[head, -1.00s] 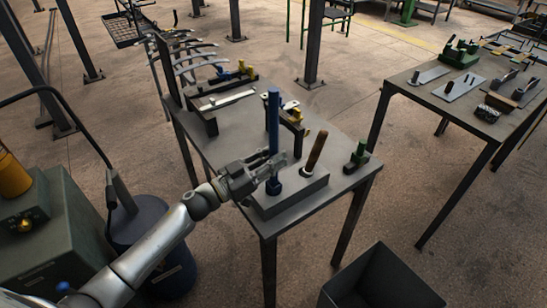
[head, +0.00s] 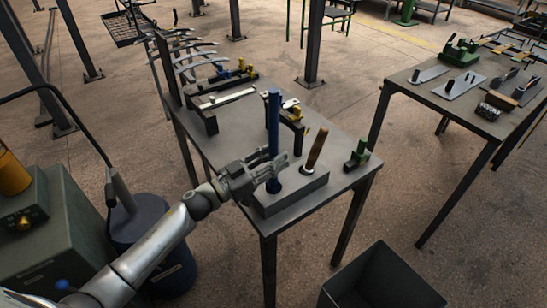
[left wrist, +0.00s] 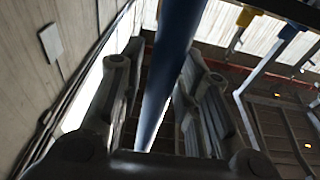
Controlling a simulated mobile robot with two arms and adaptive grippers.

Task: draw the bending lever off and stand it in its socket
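A tall blue bar (head: 273,125), which I take to be the bending lever, stands upright on a dark grey block (head: 290,199) at the near end of the table. A blue collar (head: 273,186) shows at its foot. My left gripper (head: 279,165) is at the lower part of the bar, above the collar. In the left wrist view the bar (left wrist: 170,70) runs between the two fingers; whether both pads press on it is unclear. A brown handle (head: 316,150) stands tilted in the same block, to the right. My right gripper is not in view.
A small green clamp (head: 357,155) sits at the table's right edge. A dark bracket with yellow parts (head: 294,122) stands behind the bar. A rack of curved bars (head: 190,55) is at the back left. An open dark bin (head: 380,280) is on the floor in front.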

